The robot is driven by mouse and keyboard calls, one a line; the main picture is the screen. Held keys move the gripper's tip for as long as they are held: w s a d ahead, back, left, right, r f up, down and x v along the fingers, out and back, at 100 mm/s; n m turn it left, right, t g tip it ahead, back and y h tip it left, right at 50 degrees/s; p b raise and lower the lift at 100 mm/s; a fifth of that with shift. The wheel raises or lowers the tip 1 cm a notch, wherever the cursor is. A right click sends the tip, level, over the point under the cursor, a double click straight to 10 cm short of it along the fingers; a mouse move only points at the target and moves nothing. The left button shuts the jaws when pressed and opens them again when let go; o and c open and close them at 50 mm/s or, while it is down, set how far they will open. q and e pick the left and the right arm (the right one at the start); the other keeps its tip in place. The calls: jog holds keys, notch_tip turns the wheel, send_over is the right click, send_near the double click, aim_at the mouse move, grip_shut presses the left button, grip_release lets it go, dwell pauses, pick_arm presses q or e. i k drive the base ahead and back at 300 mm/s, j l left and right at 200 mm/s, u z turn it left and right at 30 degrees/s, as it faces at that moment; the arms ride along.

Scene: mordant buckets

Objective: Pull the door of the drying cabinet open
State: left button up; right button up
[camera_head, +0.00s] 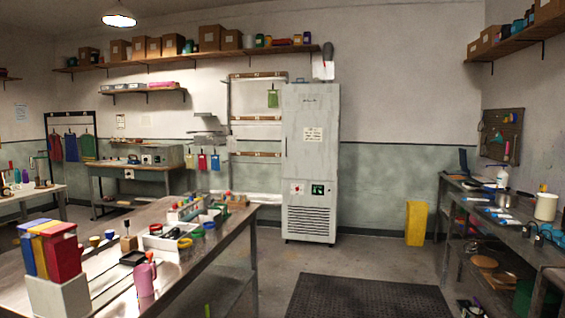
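The drying cabinet (311,165) is a tall pale-grey upright unit against the far wall, a little right of the middle of the head view. Its door (309,140) looks shut and carries a small paper notice. Below are a red-and-white label, a green label and a louvred vent. A handle cannot be made out clearly at this distance. Neither of my grippers shows in the head view.
A metal table (206,252) with cups, trays and coloured boxes fills the left foreground. A dark floor mat (364,297) lies in front of the cabinet, with open floor around it. A yellow bin (416,223) stands right of the cabinet. A cluttered workbench (492,212) runs along the right wall.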

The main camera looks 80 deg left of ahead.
aim_at(310, 138)
jog(key=u, duration=3.35)
